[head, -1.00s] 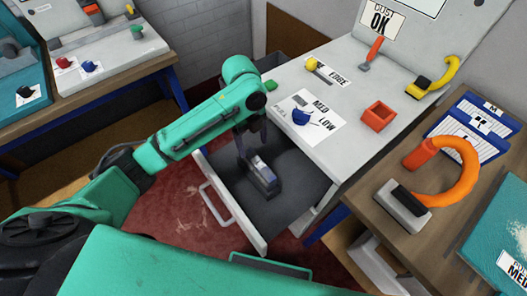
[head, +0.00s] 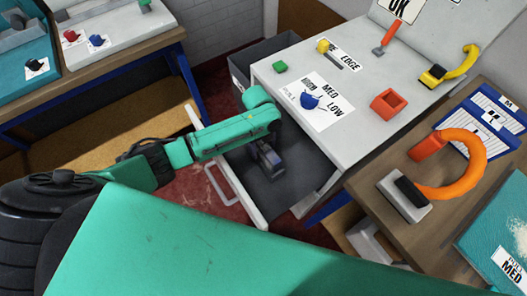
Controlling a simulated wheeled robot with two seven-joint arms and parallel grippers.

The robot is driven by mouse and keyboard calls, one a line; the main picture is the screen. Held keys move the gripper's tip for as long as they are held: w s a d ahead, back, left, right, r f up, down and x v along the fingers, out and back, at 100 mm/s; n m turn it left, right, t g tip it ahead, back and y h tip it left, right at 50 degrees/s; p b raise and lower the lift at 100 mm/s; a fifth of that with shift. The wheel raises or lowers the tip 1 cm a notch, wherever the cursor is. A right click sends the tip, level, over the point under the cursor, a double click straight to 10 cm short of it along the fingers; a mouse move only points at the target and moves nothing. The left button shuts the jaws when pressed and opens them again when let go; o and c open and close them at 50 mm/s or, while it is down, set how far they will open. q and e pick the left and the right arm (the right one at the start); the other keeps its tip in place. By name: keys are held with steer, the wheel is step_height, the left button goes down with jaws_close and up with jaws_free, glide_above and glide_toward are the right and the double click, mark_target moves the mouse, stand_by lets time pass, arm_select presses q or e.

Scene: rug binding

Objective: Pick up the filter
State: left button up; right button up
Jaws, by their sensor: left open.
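A small grey block with a dark body (head: 268,161), which looks like the filter, sits in the open grey drawer (head: 292,186) under the light worktop. My left arm reaches in from the left, with its green wrist over the drawer's back left part. My left gripper (head: 262,145) is open and points down right at the block. Its fingers are small, dark and partly hidden by the wrist, so I cannot tell whether they touch the block. My right gripper is not in view.
The drawer's front with its pale handle (head: 219,190) stands out over the red floor. On the worktop (head: 357,80) are a green button, a blue knob (head: 310,101) and an orange box (head: 388,103). An orange curved-handled tool (head: 470,165) lies on the wooden bench at right.

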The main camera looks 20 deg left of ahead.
arm_select(q)
steer(key=shift+w, duration=0.1)
jaws_close()
steer(key=shift+r, duration=0.15)
